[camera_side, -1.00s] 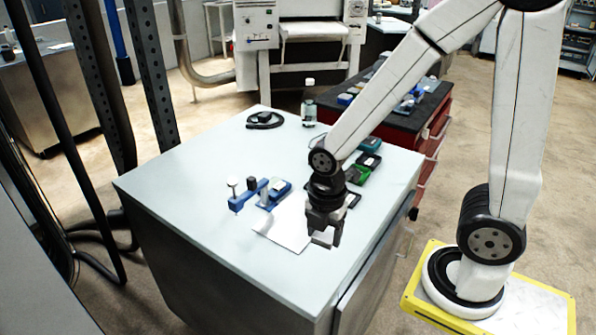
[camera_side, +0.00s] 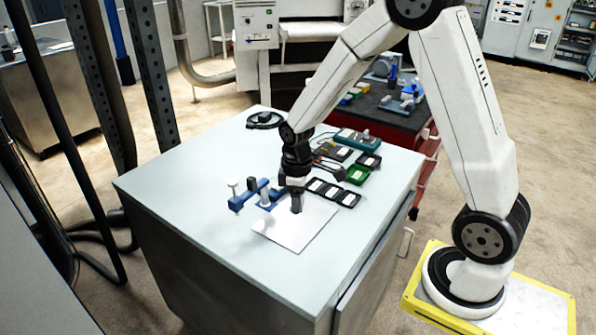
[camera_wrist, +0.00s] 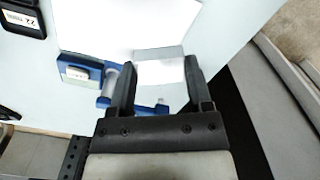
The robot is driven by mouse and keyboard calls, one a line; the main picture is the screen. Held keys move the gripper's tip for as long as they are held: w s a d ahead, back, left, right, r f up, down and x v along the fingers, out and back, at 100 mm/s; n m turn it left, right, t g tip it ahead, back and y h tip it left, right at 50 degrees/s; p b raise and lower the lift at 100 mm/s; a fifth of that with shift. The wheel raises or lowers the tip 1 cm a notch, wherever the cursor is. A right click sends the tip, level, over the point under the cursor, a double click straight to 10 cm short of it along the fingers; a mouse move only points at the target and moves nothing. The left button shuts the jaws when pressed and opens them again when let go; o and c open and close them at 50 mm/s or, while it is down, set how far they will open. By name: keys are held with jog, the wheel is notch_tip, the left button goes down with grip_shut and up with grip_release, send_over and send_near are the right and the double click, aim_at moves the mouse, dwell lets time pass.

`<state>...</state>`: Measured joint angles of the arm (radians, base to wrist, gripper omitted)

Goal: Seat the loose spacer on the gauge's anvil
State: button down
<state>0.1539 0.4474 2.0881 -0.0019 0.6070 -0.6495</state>
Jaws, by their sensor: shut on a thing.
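The blue gauge (camera_side: 250,194) stands on the pale tabletop, left of my gripper (camera_side: 296,205) in the side view. In the wrist view, part of the gauge's blue frame (camera_wrist: 73,68) shows left of and behind my gripper (camera_wrist: 158,75). My gripper points down and is shut on a pale block, which appears to be the spacer (camera_wrist: 160,72). In the side view the spacer is hidden by the fingers. My gripper is beside the gauge, over the white sheet's near-gauge edge. I cannot tell how high the spacer is above the anvil.
A white sheet (camera_side: 296,228) lies on the tabletop (camera_side: 200,150). Several small dark and green cases (camera_side: 358,174) and a teal device (camera_side: 358,139) lie behind and right. A black ring-shaped item (camera_side: 265,120) is at the back. The table's front left is clear.

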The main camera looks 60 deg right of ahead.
jog(key=w+d+f+m, duration=0.2)
jog(key=w+d+m, duration=0.1)
jog(key=d+m, duration=0.2)
jog(key=shift+w+m, duration=0.3)
jog(key=shift+w, duration=0.1)
jog(key=shift+f, duration=0.25)
send_over(297, 218)
jog(key=shift+a+f, duration=0.1)
jog(key=shift+f, duration=2.3)
jog(key=shift+f, duration=1.05)
dwell(0.4)
grip_release()
jog(key=shift+r, duration=0.15)
dwell(0.4)
notch_tip(297, 218, up, 7)
dwell(1.2)
